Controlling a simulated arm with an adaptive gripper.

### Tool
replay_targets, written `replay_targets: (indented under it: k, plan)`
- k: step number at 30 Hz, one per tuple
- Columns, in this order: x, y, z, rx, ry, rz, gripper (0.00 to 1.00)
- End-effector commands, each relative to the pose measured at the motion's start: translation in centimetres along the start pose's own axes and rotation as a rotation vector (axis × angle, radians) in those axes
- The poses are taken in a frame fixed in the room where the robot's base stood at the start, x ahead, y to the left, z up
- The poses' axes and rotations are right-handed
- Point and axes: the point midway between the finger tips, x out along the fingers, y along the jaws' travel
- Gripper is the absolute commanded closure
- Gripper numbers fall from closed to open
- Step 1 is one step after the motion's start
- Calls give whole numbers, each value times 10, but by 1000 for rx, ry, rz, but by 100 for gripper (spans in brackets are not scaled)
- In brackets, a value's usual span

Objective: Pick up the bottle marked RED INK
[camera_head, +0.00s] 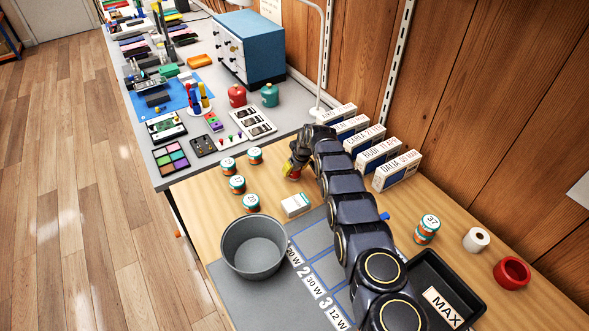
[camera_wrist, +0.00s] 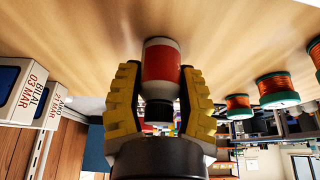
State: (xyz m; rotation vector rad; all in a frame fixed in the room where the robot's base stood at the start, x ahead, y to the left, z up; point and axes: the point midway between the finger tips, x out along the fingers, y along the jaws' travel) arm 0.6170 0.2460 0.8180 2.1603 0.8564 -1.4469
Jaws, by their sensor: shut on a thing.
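A red and white bottle (camera_wrist: 161,62) with a black neck or cap shows in the wrist view, where the wooden tabletop (camera_wrist: 90,45) is at the top. My gripper (camera_wrist: 160,95) is shut on it, with a yellow ridged finger on each side. No writing is readable on the bottle, and I cannot tell whether its base touches the table. In the head view my gripper (camera_head: 294,169) is low over the wooden table (camera_head: 200,190), near its far end. The bottle is mostly hidden there by the fingers and arm.
Several orange spools with teal rims (camera_head: 237,184) stand left of my gripper. A white box (camera_head: 296,204) and a grey pot (camera_head: 254,246) are nearer. Labelled boxes (camera_head: 396,171) line the wall to the right. A black tray (camera_head: 440,270) lies beside my arm.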

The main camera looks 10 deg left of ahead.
Motion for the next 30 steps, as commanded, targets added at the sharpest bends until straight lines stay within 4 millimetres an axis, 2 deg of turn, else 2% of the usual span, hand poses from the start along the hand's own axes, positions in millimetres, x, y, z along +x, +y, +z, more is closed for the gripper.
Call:
replay_targets:
  k: [8,13,20,25,30]
  plan:
    - [-1,0,0,0,-1,-1,95]
    - [-10,0,-5,-1,3,1,95]
    - [-37,-2,-12,-2,0,-3,95]
    - [-56,-7,-4,-1,-4,0,95]
    - [-83,-13,3,0,-2,1,95]
